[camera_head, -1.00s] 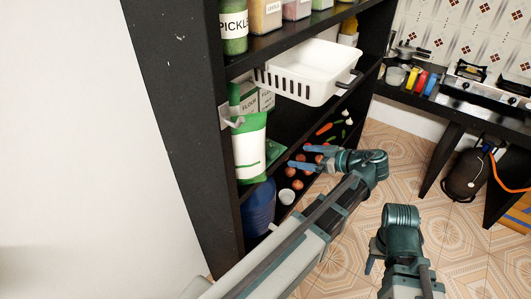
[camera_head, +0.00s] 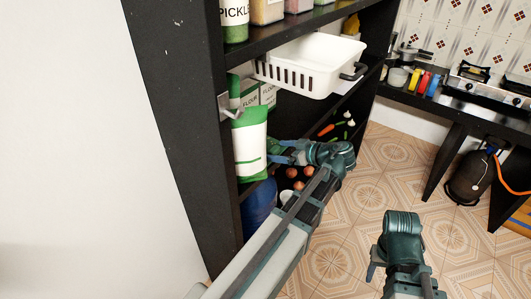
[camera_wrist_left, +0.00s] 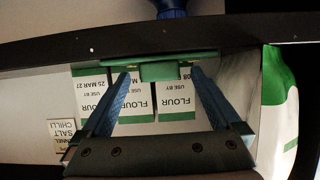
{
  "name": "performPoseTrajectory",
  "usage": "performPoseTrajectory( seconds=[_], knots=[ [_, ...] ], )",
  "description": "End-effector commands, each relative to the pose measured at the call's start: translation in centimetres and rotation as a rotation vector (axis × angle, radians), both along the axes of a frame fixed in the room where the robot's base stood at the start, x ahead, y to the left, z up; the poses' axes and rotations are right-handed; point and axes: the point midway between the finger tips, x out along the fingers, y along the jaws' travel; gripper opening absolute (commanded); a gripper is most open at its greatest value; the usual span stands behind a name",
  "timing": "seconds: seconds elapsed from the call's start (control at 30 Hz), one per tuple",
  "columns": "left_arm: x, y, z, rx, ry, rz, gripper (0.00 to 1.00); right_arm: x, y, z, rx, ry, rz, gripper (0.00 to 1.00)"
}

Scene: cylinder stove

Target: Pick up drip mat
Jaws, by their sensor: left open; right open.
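A flat green piece (camera_wrist_left: 165,72), seemingly the drip mat, lies at the shelf's front edge in the left wrist view, with a wider strip along that edge and a tab between my fingers. In the head view a bit of green (camera_head: 274,146) shows by my left fingertips, mostly hidden by them. My left gripper (camera_head: 270,153) reaches into the shelf beside the white and green bag. In the left wrist view its blue fingers (camera_wrist_left: 161,76) are open, one on each side of the tab; contact cannot be told. My right gripper (camera_head: 373,266) is open and empty above the floor.
The white and green bag (camera_head: 250,142) stands left of my left gripper. Flour boxes (camera_wrist_left: 175,98) stand behind the green piece. Red round items (camera_head: 292,172) lie on the shelf below.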

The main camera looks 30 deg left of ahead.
Motion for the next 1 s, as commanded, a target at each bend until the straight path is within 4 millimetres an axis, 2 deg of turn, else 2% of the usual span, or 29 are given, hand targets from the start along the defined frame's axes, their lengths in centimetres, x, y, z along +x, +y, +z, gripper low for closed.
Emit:
performPoseTrajectory(
  seconds=[0.1,0.33,0.37,0.83,0.87,1.0],
  knots=[
    [0.09,1.49,-0.82,0.0,-0.001,0.001,0.97,0.0,0.0,-0.83,0.0,0.0,0.0,0.5],
    [0.15,1.69,-0.71,0.0,0.0,-0.001,0.97,0.0,0.0,-0.7,0.0,0.0,0.0,0.5],
    [0.15,1.68,-0.71,0.0,0.0,-0.001,0.94,0.0,0.0,-0.7,0.0,0.0,0.0,0.5],
    [0.14,1.66,-0.71,0.0,0.0,-0.001,0.09,0.0,0.0,-0.7,0.0,0.0,0.0,0.5],
    [0.14,1.66,-0.71,0.0,0.0,-0.001,0.05,0.0,0.0,-0.7,0.0,0.0,0.0,0.5],
    [0.14,1.66,-0.7,0.0,0.0,-0.001,0.05,0.0,0.0,-0.7,0.0,0.0,0.0,0.5]
  ],
)
